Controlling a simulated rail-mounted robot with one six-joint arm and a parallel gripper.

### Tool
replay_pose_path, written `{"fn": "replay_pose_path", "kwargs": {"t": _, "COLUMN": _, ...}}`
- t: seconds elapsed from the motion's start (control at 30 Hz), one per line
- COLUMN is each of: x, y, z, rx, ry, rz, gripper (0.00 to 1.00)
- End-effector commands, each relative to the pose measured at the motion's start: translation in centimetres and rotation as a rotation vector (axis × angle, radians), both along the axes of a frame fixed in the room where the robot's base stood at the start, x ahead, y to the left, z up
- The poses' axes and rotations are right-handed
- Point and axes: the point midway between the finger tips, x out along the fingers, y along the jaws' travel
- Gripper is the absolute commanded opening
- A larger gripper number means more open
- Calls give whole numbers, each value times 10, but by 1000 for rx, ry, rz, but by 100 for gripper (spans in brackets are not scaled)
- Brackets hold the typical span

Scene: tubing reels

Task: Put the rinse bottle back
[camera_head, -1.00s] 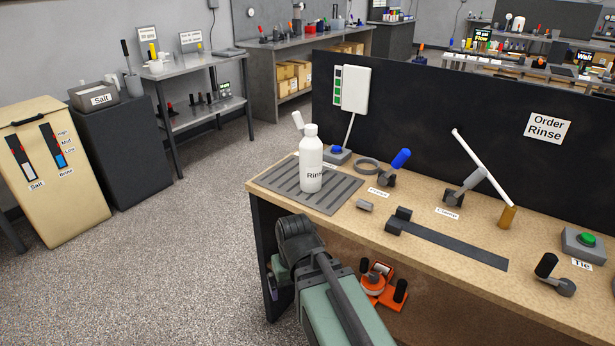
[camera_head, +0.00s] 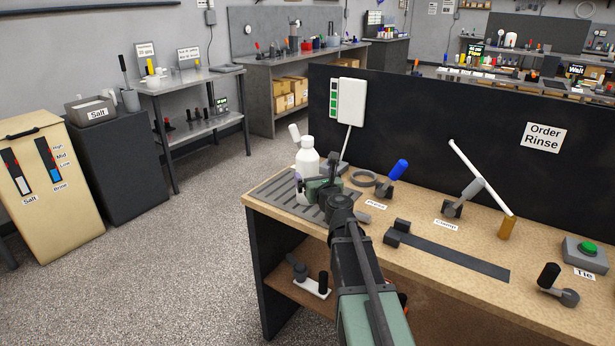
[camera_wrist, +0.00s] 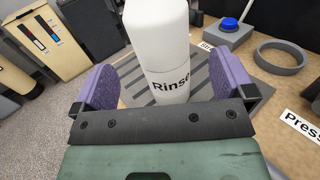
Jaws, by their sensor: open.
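The white rinse bottle (camera_head: 307,157) stands upright on the grey slatted mat (camera_head: 281,193) at the left end of the workbench. In the wrist view the bottle (camera_wrist: 160,45), labelled "Rinse", rises between two purple finger pads. My gripper (camera_wrist: 165,88) is open, with one pad to each side of the bottle and a visible gap at both sides. In the head view my gripper (camera_head: 312,190) is in front of the bottle and hides its lower part.
Behind the bottle is a blue button box (camera_wrist: 229,31). A grey ring (camera_head: 363,178) and a blue-handled lever (camera_head: 394,176) stand to the right. A dark panel (camera_head: 420,125) closes the bench's back. A dark strip (camera_head: 455,252) lies on the bench further right.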

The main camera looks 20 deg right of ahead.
Motion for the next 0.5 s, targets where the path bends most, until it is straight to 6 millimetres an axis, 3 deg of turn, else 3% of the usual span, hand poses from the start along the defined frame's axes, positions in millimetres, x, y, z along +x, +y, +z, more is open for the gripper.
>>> {"fn": "replay_pose_path", "kwargs": {"t": 0.03, "x": 14, "y": -2, "z": 0, "rx": -1, "ry": 0, "rz": 1, "gripper": 100}}
{"fn": "replay_pose_path", "kwargs": {"t": 0.1, "x": 21, "y": -3, "z": 0, "rx": -1, "ry": 0, "rz": 1, "gripper": 100}}
{"fn": "replay_pose_path", "kwargs": {"t": 0.27, "x": 25, "y": -3, "z": 0, "rx": -2, "ry": 0, "rz": 2, "gripper": 100}}
{"fn": "replay_pose_path", "kwargs": {"t": 0.5, "x": 68, "y": -10, "z": 0, "rx": -3, "ry": 1, "rz": 2, "gripper": 100}}
